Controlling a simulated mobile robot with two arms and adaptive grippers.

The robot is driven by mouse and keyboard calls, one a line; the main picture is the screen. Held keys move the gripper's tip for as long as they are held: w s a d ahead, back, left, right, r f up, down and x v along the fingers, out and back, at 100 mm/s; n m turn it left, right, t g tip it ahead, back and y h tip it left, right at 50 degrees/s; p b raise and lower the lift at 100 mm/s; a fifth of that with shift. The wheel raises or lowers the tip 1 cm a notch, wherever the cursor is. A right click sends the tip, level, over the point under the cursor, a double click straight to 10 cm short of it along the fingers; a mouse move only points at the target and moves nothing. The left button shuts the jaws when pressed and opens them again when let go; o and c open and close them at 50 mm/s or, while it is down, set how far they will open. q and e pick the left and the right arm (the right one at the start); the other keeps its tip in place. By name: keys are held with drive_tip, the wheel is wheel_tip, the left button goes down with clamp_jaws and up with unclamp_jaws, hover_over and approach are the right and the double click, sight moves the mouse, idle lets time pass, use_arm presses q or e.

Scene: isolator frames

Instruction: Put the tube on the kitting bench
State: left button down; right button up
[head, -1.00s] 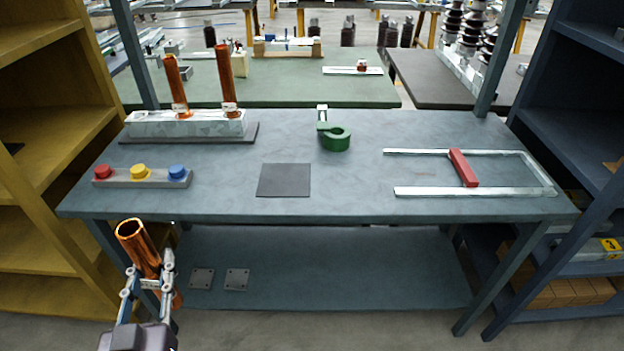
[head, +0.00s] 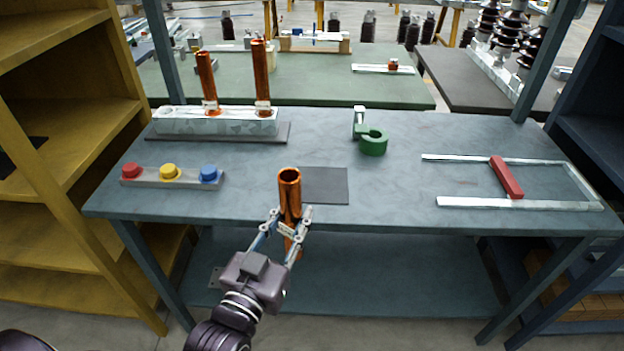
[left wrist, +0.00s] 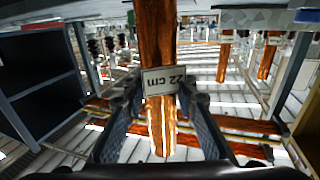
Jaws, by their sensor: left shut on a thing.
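My left gripper (head: 290,220) is shut on a copper tube (head: 289,188). The tube is hollow and close to upright in the head view, in front of the near edge of the kitting bench (head: 240,198). Its top shows above the bench edge, left of the dark square mat. In the left wrist view the tube (left wrist: 156,40) runs between the fingers (left wrist: 160,100) and bears a label reading "22 cm". Whether the tube touches the bench cannot be told. My right gripper is not in view.
On the bench are a dark square mat (head: 324,186), a button strip (head: 190,177), a metal block with two copper tubes (head: 215,122), a green ring piece (head: 372,142) and a metal frame with a red bar (head: 506,178). Yellow shelves (head: 60,150) stand at left. The bench middle is mostly clear.

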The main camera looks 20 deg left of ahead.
use_arm(q)
drive_tip(key=w+d+r+m+h, duration=0.25)
drive_tip(key=w+r, duration=0.45)
drive_tip(key=w, duration=0.5)
drive_tip(key=w+a+r+h+p, duration=0.1)
drive_tip(key=w+a+r+h, duration=0.15)
drive_tip(key=w+r, duration=0.95)
wheel_tip(320, 180, down, 18)
drive_tip(key=s+y, duration=0.1)
drive_tip(key=s, duration=0.1)
drive_tip(key=shift+a+r, duration=0.15)
drive_tip(key=shift+a, duration=0.3)
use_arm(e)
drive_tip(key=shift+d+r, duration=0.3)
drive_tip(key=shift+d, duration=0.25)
